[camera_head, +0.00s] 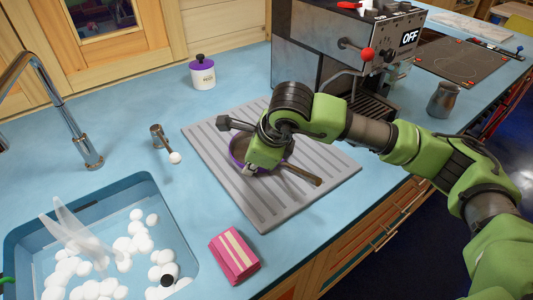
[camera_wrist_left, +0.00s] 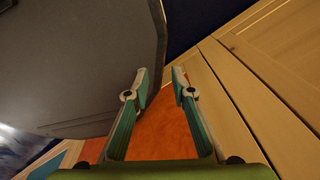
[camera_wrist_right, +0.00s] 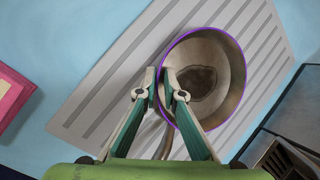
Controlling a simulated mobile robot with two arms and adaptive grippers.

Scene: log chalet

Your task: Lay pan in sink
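The pan with a purple rim and brown handle (camera_head: 302,175) rests on the grey ribbed drainboard, partly hidden by my right gripper in the head view. Its dark-stained bowl (camera_wrist_right: 205,75) shows in the right wrist view. My right gripper (camera_head: 249,172) is at the pan's rim; in the right wrist view its fingertips (camera_wrist_right: 160,75) are close together with the rim between them. The blue sink (camera_head: 152,183) is at lower left, holding white foam balls and clear and dark items. My left gripper (camera_wrist_left: 160,72) is open and empty, near a dark grey panel and wooden fronts.
The grey drainboard (camera_head: 270,218) lies right of the sink. The faucet (camera_head: 85,150), a small tap (camera_head: 158,137) and a purple-lidded jar (camera_head: 202,75) stand behind. A coffee machine (camera_head: 330,50) and metal jug (camera_head: 443,98) are at right.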

